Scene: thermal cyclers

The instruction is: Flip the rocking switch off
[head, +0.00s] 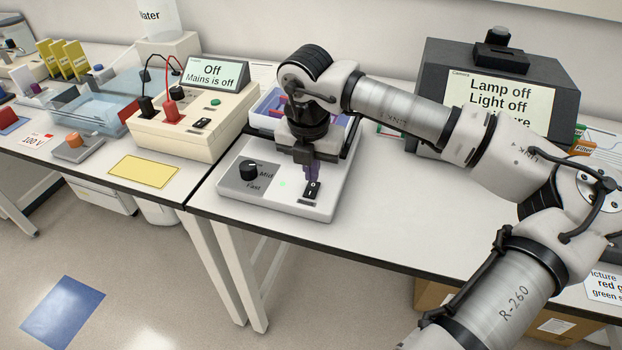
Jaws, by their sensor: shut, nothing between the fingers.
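The black rocking switch (312,191), marked with white symbols, sits at the front right of a white device (232,201) on the table. My gripper (312,177) points down directly above the switch, its fingers shut with nothing between them. The fingertips are at or just above the far end of the switch; I cannot tell whether they touch it. A small green light (283,184) glows on the device, left of the switch. A black knob (249,170) with speed labels, "Mid" and "Fast" readable, is at the left. My gripper and wrist hide part of the device's back.
A cream power unit (168,131) with a display reading "Off, Mains is off" stands to the left, with red and black leads. A dark unit (432,85) reading "Lamp off" stands behind my arm. The table (386,216) right of the device is clear.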

